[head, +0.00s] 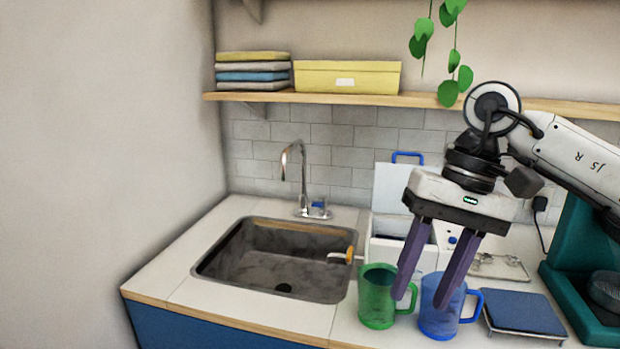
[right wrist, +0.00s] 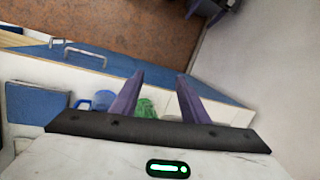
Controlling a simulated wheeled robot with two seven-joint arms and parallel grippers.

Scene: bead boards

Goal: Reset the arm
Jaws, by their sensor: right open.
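My right gripper (head: 430,297) comes in from the right in the head view, pointing down, with its two purple fingers apart and nothing between them. It hangs in front of a green mug (head: 376,305) and a blue mug (head: 437,318) on the counter; the fingers overlap both in the picture, and contact is not clear. In the right wrist view the open fingers (right wrist: 160,85) show with the green mug (right wrist: 146,108) between them and the blue mug (right wrist: 104,99) to the left, both farther off. My left gripper is not in view.
A sink (head: 290,262) with a faucet (head: 303,190) lies to the left. A white container (head: 391,248), a blue-topped scale (head: 523,312) and a teal machine (head: 566,262) stand nearby. A shelf (head: 430,101) and hanging plant (head: 447,90) are above. The counter's left end (head: 180,275) is clear.

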